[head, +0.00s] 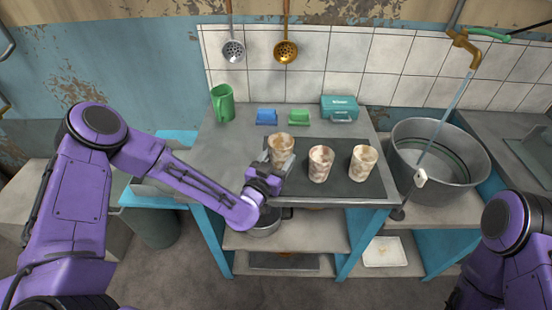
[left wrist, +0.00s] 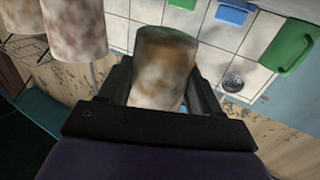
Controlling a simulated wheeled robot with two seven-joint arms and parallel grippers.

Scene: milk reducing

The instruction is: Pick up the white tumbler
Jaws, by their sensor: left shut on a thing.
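Three white tumblers with brown, blotchy stains show in the head view: a left one (head: 281,149), a middle one (head: 320,164) and a right one (head: 363,163). My left gripper (head: 273,160) is shut on the left tumbler, which is upright. In the left wrist view that tumbler (left wrist: 163,62) sits between the two fingers of the gripper (left wrist: 160,92). I cannot tell whether its base is clear of the mat. The other two stand on the dark mat (head: 342,188). My right gripper is out of view.
A green mug (head: 222,103), a blue item (head: 266,117), a green item (head: 298,117) and a teal box (head: 340,109) stand behind on the counter (head: 226,150). A large metal pot (head: 440,165) under a tap is at the right. Two ladles hang on the tiles.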

